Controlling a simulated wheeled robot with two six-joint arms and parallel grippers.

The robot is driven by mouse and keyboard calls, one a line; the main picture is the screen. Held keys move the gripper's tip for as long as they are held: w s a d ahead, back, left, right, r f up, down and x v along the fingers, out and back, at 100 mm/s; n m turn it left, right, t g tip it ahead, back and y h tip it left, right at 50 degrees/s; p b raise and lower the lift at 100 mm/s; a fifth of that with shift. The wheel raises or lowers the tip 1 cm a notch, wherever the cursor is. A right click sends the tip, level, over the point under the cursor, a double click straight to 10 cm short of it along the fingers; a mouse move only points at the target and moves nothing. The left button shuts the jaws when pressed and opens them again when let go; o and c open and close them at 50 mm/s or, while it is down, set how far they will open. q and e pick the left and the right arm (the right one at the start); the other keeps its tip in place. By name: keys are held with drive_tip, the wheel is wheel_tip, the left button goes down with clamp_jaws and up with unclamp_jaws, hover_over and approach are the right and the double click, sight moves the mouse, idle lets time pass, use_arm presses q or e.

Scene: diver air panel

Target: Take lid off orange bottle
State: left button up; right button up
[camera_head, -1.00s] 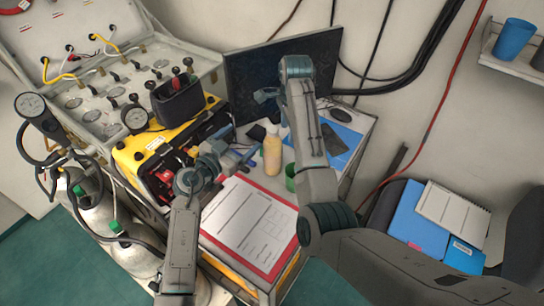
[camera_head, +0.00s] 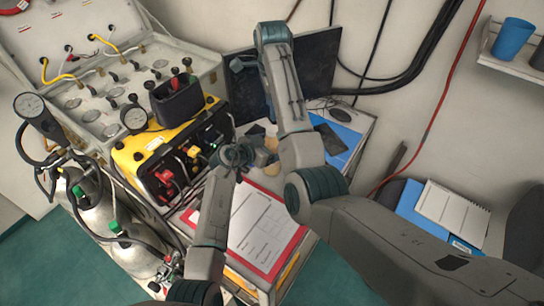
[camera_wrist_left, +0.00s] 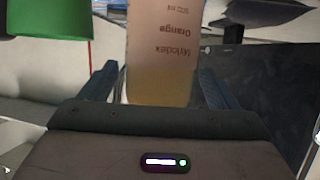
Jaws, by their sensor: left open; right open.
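The orange bottle (camera_wrist_left: 162,50) stands between the two fingers of my left gripper (camera_wrist_left: 158,88) in the left wrist view, its "Orange" label upside down in that picture. The fingers are open, one on each side of it. In the head view my left gripper (camera_head: 260,152) is at the bottle (camera_head: 264,158), which is mostly hidden by that gripper and my right arm. The lid cannot be made out in either view now.
A red-edged clipboard (camera_head: 262,228) lies at the front of the table. The yellow panel box (camera_head: 150,150) is at left. The dark monitor (camera_head: 318,68) stands behind. A green cup (camera_wrist_left: 45,18) is near the bottle. A blue folder (camera_head: 348,138) lies at right.

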sight(272, 128)
use_arm(q)
drive_tip(key=shift+x, duration=0.85)
drive_tip(key=c, duration=1.7)
clamp_jaws()
use_arm(e)
drive_tip(key=shift+f, duration=0.15)
drive_tip(key=shift+s+f, duration=0.1)
drive_tip(key=shift+f, duration=3.7)
